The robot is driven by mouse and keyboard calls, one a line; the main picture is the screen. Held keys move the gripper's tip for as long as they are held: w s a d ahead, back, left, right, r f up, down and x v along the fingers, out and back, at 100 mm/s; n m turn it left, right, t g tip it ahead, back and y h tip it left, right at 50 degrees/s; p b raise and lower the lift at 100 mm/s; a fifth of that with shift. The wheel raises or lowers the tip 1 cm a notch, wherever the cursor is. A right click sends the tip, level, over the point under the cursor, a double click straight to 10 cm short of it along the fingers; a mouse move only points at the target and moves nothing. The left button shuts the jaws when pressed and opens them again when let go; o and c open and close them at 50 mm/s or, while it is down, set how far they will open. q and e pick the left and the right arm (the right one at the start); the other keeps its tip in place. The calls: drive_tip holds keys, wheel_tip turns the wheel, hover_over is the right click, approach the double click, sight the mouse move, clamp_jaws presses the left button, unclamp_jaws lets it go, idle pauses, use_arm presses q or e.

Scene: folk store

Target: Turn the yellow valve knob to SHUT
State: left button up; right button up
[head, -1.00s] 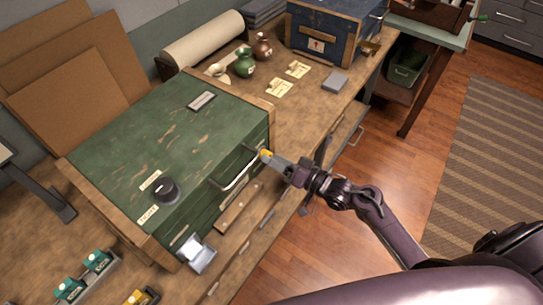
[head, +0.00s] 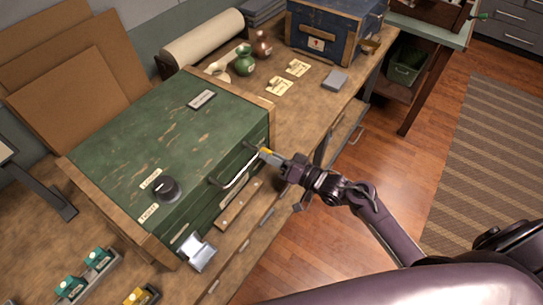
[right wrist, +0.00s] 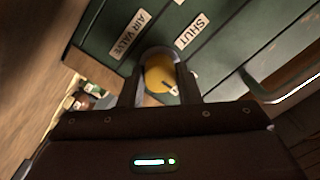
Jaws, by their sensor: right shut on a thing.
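The yellow valve knob (right wrist: 160,76) sits on the front of the green cabinet, between the two fingers of my right gripper (right wrist: 162,88) in the right wrist view. The fingers are shut on it. A dark pointer mark shows on the knob's lower right. A SHUT label (right wrist: 191,30) is above and right of the knob, and an AIR VALVE label (right wrist: 130,35) is above and left. My left gripper is in neither view.
The green cabinet (head: 130,130) stands on the wooden bench, with a metal handle (head: 238,172) close beside my right gripper. A black dial (head: 167,189) is on its top. A blue chest (head: 330,32) and two small vases stand behind. Open floor lies to the right.

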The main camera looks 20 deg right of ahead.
drive_tip(key=shift+n, duration=0.4)
drive_tip(key=n, duration=0.3)
drive_tip(key=shift+n+b, duration=0.3)
drive_tip(key=shift+n, duration=0.1)
drive_tip(key=n+b, duration=0.1)
drive_tip(key=n, duration=0.3)
drive_tip(key=shift+n, duration=0.3)
drive_tip(key=n+b, duration=0.1)
drive_tip(key=n, duration=0.2)
drive_tip(key=shift+h, duration=0.3)
drive_tip(key=n+b, duration=0.1)
drive_tip(key=n, duration=0.4)
drive_tip(key=shift+n, duration=0.3)
drive_tip(key=o, duration=1)
drive_tip(key=shift+a, duration=0.1)
drive_tip(key=shift+c, duration=0.2)
drive_tip(key=shift+s, duration=0.1)
